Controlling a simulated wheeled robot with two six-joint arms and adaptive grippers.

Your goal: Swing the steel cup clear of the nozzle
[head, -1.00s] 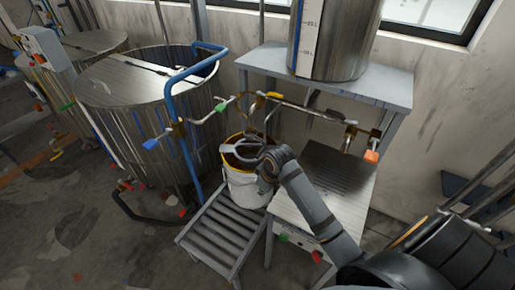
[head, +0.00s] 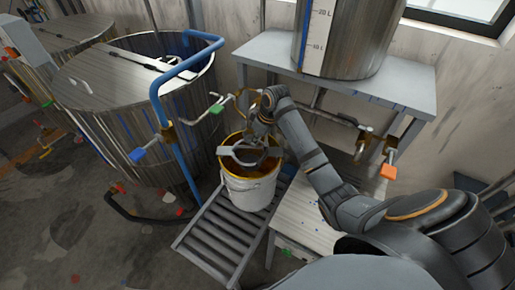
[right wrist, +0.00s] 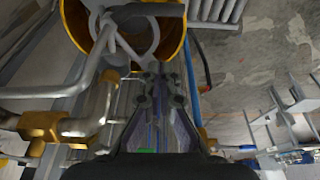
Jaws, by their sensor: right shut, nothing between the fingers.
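The grey steel cup (head: 248,157) shows as a ring-like shape over the mouth of the white bucket (head: 250,191). In the right wrist view the cup (right wrist: 148,38) is a grey ring in front of the bucket's yellow inside. My right gripper (head: 261,132) is at the far side of the bucket mouth, by the pipe, and partly hides the cup. In the right wrist view its fingers (right wrist: 160,76) are together and empty, just short of the cup. I cannot tell whether they touch it. The nozzle cannot be made out clearly. My left gripper is not in view.
The bucket stands on a roller conveyor (head: 214,232). Pipes with coloured valve handles, one green (head: 216,109) and one orange (head: 388,171), run behind it. A blue rail (head: 176,140) and a steel tank (head: 125,105) are at left. A steel table (head: 345,75) carries another tank.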

